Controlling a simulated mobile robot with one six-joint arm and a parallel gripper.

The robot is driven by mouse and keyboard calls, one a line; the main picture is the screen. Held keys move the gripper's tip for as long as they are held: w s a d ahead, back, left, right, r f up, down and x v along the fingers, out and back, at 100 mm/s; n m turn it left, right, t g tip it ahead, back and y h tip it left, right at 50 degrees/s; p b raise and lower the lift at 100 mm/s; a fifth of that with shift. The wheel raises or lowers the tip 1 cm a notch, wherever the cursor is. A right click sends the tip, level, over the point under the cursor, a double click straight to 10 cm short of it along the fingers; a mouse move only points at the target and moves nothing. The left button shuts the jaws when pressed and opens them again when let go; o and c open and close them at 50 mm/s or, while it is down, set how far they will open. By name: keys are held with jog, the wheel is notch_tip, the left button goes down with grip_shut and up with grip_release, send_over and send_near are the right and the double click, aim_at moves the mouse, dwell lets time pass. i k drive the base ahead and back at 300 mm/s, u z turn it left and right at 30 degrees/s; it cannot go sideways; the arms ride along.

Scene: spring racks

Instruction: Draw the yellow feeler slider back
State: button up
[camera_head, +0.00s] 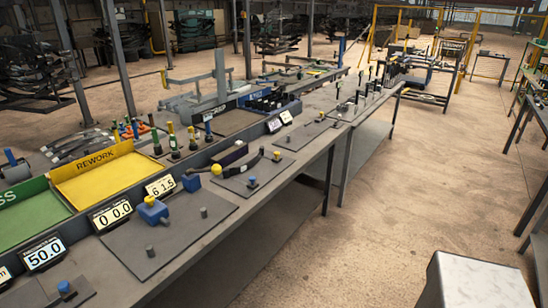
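One yellow knob (150,200) sits on a blue block (151,212) on a dark plate (180,235). I cannot tell which of the two is the feeler slider. My gripper is not in view, and nothing visible touches either knob.
Digital readouts (111,214) line the bench behind the fixtures. A yellow REWORK tray (107,178) and a green tray (32,214) lie at the left. Several upright pegs stand farther along. Open floor (400,200) lies right of the bench.

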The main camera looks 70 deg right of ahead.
aim_at(276, 159)
jog(key=u, duration=0.1)
jog(key=k, duration=1.25)
jog(key=z, duration=0.7)
jog(key=i, duration=0.5)
jog(key=u, duration=0.15)
